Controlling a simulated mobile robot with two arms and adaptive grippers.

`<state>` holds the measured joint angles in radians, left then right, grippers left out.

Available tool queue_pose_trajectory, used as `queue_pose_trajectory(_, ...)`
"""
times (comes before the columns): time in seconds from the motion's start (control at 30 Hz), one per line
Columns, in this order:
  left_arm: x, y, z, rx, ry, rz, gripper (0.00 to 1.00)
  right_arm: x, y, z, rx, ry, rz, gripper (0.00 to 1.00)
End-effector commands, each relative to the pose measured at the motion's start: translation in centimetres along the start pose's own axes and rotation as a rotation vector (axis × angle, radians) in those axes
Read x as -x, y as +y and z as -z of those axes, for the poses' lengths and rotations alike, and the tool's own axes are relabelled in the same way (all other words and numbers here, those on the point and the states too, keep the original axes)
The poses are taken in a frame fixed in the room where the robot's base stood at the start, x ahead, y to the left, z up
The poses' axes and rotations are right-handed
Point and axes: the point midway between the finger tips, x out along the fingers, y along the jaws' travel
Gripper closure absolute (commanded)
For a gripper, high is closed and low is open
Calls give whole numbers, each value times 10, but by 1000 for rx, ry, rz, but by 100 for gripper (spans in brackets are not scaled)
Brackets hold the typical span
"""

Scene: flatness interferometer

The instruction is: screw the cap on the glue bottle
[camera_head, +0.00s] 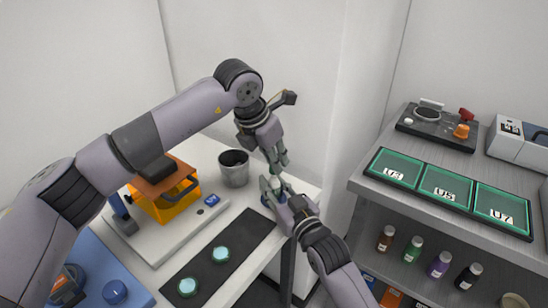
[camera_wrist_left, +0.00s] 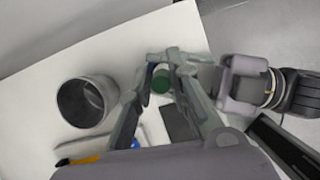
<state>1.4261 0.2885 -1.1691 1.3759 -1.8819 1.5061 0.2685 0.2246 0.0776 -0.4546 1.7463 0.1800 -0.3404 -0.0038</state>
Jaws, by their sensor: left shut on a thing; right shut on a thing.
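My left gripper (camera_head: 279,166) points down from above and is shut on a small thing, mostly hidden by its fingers. In the left wrist view a dark green round piece, which looks like the cap (camera_wrist_left: 161,81), shows between the fingers of my left gripper (camera_wrist_left: 163,60). My right gripper (camera_head: 272,188) reaches in from the lower right, just below the left one, and is shut on a small pale thing at the table's corner, probably the glue bottle; the fingers hide most of it. I cannot tell whether cap and bottle touch.
A grey metal cup (camera_head: 234,170) stands left of the grippers; it also shows in the left wrist view (camera_wrist_left: 88,103). An orange box (camera_head: 165,203) and a black mat (camera_head: 205,266) with two teal discs are nearby. A shelf (camera_head: 425,199) with trays and small bottles stands at right.

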Motion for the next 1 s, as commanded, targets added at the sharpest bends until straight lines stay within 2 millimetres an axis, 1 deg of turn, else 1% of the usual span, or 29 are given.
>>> queue_pose_trajectory(0.53, -10, 0, 4, 1, 1, 0, 90, 0, 0, 0, 0, -1, 0, 100)
queue_pose_trajectory(0.63, -10, 1, 4, -26, 3, 11, 90, 0, 0, 0, 0, -1, 0, 100)
queue_pose_trajectory(0.77, -10, 1, 4, -149, 9, 64, 90, 0, 0, 0, 0, -1, 0, 100)
queue_pose_trajectory(1.0, -10, 0, 4, -487, 14, 206, 90, 0, 0, 0, 0, -1, 0, 100)
